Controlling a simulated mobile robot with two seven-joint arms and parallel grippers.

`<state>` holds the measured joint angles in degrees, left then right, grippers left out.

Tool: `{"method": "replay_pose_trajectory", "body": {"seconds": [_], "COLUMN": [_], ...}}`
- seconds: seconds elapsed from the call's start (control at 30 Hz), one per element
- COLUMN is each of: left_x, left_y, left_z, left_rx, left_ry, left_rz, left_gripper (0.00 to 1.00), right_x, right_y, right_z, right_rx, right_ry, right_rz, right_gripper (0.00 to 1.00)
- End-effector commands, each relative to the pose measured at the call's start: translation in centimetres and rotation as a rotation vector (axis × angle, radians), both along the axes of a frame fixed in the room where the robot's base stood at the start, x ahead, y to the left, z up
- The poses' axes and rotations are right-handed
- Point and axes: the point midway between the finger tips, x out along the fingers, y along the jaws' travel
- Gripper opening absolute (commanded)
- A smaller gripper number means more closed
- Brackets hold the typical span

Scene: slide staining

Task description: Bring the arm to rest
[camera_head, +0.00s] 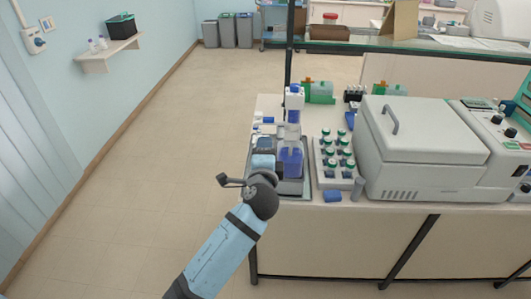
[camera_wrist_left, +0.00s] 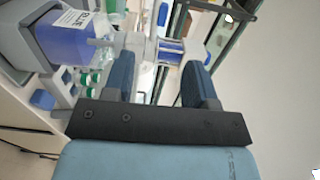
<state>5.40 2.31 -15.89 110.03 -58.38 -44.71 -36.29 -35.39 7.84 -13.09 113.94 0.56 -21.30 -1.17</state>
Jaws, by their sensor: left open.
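My left arm comes in from the bottom, and its gripper (camera_head: 264,146) is at the left edge of the bench, beside a blue-filled bottle (camera_head: 291,160). The bottle stands upright on a grey tray (camera_head: 291,187) and carries a tall white and blue dispenser top (camera_head: 293,112). In the left wrist view my left gripper (camera_wrist_left: 160,72) has its two blue fingers apart, with nothing clearly held. The dispenser top (camera_wrist_left: 172,48) shows beyond the gap between the fingers; I cannot tell how close. The bottle (camera_wrist_left: 65,38), with a white label, is at upper left. My right gripper is not in view.
A rack of green-capped vials (camera_head: 330,176) stands right of the tray, then a large grey machine (camera_head: 425,140). A small blue block (camera_head: 332,196) lies at the bench's front edge. The floor (camera_head: 150,170) left of the bench is clear. A wall shelf (camera_head: 108,52) is at far left.

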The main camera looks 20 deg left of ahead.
Motion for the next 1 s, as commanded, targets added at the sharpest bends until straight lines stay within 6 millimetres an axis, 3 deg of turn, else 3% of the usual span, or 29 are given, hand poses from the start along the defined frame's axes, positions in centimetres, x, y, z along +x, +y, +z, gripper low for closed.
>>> {"method": "replay_pose_trajectory", "body": {"seconds": [0.43,0.53,0.67,0.73,0.9,1.0], "left_x": [0.0,-0.5,-3.0,-5.6,-14.6,-20.0], "left_y": [0.0,-0.1,-0.8,-1.4,-3.2,-4.0], "left_z": [0.0,-1.2,-6.4,-10.5,-19.8,-23.3], "left_rx": [0.0,-0.032,-0.196,-0.35,-0.828,-1.098], "left_ry": [0.001,0.016,0.08,0.134,0.27,0.325], "left_rz": [0.0,-0.017,-0.088,-0.136,-0.188,-0.165], "left_gripper": [0.52,0.52,0.52,0.52,0.52,0.52], "right_x": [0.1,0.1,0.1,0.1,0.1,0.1], "right_y": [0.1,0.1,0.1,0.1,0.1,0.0], "right_z": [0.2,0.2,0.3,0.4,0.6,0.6], "right_rx": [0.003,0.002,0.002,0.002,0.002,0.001], "right_ry": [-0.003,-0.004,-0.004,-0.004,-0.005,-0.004], "right_rz": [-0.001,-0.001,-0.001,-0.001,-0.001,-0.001], "right_gripper": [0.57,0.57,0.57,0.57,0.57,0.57]}}
